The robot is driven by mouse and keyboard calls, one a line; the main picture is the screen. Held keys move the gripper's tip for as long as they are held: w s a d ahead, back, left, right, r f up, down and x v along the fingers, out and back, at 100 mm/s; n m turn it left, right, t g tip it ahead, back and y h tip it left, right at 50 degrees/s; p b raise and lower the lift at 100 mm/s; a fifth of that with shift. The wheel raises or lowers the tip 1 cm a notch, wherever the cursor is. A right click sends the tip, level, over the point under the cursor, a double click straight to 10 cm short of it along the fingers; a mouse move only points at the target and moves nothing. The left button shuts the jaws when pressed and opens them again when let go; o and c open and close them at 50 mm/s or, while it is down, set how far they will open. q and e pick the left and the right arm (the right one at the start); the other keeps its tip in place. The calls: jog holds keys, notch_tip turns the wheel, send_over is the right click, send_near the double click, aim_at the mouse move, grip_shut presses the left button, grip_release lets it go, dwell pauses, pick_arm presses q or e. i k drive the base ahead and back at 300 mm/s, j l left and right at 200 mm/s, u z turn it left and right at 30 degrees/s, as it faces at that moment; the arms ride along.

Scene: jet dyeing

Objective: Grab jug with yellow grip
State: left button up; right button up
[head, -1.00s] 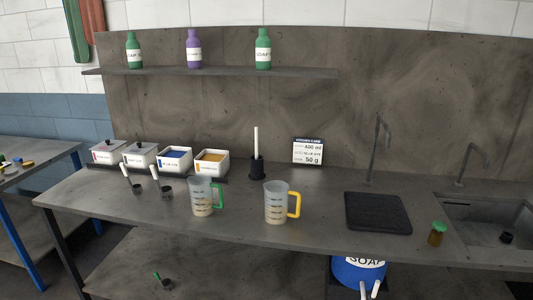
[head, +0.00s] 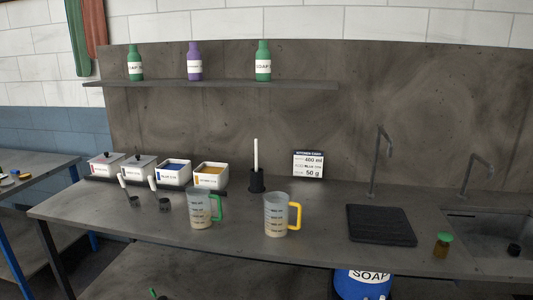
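The jug with the yellow grip (head: 277,216) stands upright on the grey worktop, near its front edge. It is clear with dark measuring marks, and its yellow handle points right. A similar jug with a green grip (head: 200,211) stands to its left, with its handle also pointing right. The two jugs are apart. Neither of my grippers shows in the head view.
Dye boxes (head: 210,178) line the back left, with small dark scoops before them. A black holder (head: 256,182) with a white stick and a recipe card (head: 308,164) stand behind the jugs. A black mat (head: 381,225), small green-lidded jar (head: 442,245) and sink lie right.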

aim_at(283, 216)
jog(key=i+l+z, duration=0.15)
jog(key=i, duration=0.35)
jog(key=i+l+z, duration=0.15)
jog(key=i, duration=0.4)
